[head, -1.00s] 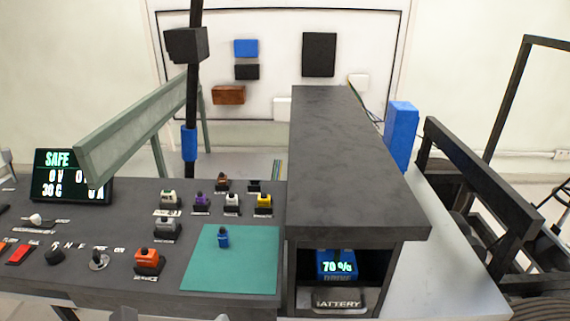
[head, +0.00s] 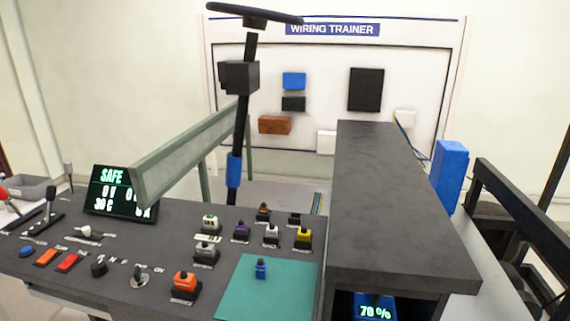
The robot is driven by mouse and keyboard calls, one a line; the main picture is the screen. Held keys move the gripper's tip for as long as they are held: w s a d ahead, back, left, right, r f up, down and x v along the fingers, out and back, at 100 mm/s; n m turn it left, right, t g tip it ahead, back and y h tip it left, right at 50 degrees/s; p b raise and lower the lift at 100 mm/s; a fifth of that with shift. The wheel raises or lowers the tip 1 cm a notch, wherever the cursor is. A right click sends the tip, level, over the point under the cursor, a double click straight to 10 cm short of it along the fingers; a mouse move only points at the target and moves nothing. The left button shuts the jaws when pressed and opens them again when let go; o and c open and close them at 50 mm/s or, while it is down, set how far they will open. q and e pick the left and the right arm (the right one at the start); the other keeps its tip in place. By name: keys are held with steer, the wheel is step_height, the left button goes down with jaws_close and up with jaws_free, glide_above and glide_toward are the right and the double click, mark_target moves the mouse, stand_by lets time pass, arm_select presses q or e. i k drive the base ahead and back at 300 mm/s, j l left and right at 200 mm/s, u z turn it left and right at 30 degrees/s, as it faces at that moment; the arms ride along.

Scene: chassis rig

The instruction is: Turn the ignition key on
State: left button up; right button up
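A small silver key switch (head: 139,277) sits on the dark control panel (head: 60,225), with white lettering behind it that includes ON. It looks like the ignition, but it is too small to tell how the key is turned. A black rotary knob (head: 99,267) is just left of it, and an orange-topped plug or switch (head: 184,284) is to its right. Neither of my grippers is in view.
A display (head: 118,193) reading SAFE stands at the panel's back left. A teal mat (head: 265,290) with a blue piece (head: 261,268) lies to the right. A dark raised housing (head: 395,200) and a steering column (head: 240,130) rise from the rig.

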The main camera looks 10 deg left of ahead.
mark_target(137, 273)
steer(key=u, duration=1.7)
